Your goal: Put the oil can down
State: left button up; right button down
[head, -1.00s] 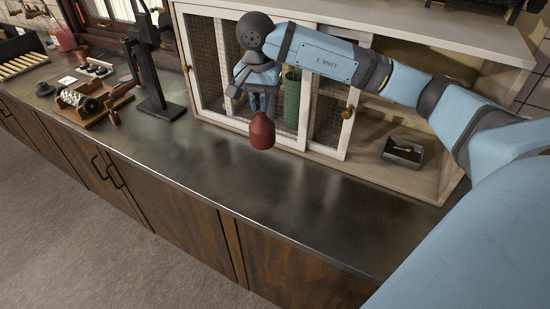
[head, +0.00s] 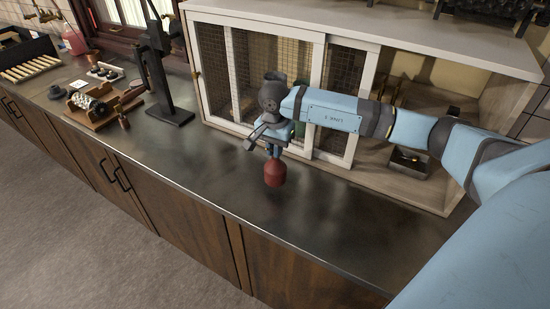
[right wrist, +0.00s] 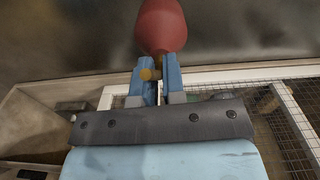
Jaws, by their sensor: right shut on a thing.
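The oil can (head: 275,174) is red with a rounded body. It hangs below my right gripper (head: 273,152), which is shut on its upper part. It appears just above the counter (head: 215,180), in front of the cabinet; whether its base touches the counter I cannot tell. In the right wrist view the red can (right wrist: 160,25) shows beyond the two blue fingers (right wrist: 157,82), with a small brass-coloured part between them. My left gripper is not in view.
A white-framed mesh cabinet (head: 318,75) stands right behind the gripper, with a small dark box (head: 408,162) in its open side. A black stand (head: 165,85) and a wooden-based roller device (head: 95,103) are to the left. The counter in front and to the right is clear.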

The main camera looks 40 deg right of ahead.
aim_at(274, 162)
jog(key=shift+f, duration=2.1)
jog(key=shift+f, duration=0.1)
jog(key=c, duration=1.2)
grip_release()
